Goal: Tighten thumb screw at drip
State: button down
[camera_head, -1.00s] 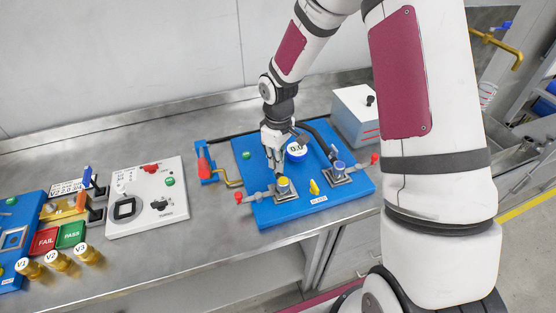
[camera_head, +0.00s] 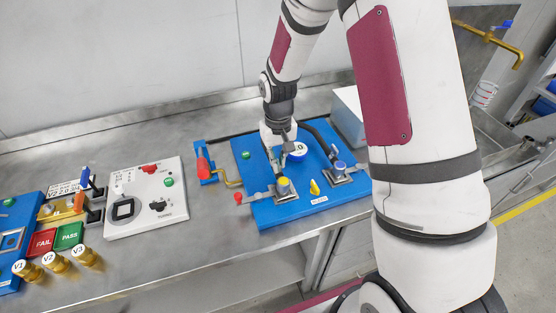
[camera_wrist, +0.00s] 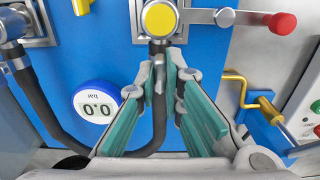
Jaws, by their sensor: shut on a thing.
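A yellow-capped square fitting (camera_head: 283,186) sits on the front left of the blue pump board (camera_head: 262,217). It also shows at the top of the wrist view (camera_wrist: 159,18). My gripper (camera_head: 276,168) points down just behind this fitting. In the wrist view its teal-padded fingers (camera_wrist: 166,72) close around a small grey part just below the yellow cap, in line with a black hose. The fingertips mostly hide this part, so I cannot tell clearly that it is the thumb screw. No drip is visible.
A round gauge (camera_wrist: 98,106) reading 0.0 is close beside my gripper. A red-handled lever (camera_wrist: 281,22) and a yellow crank (camera_wrist: 237,84) are on the other side. A white tester box (camera_head: 150,222) stands left on the steel bench.

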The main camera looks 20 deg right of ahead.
dwell(0.4)
jog(key=c, duration=1.7)
grip_release()
jog(key=shift+r, duration=0.1)
notch_tip(320, 180, up, 12)
jog(key=s+r+t, duration=0.3)
jog(key=s+r, duration=0.8)
jog(key=r, duration=0.3)
jog(key=s+r+t, duration=0.1)
jog(key=s+r, duration=0.1)
jog(key=s, duration=0.4)
jog(key=s+r+t, duration=0.1)
jog(key=s+r, duration=0.1)
jog(key=s, duration=0.5)
jog(key=shift+r+t, duration=0.3)
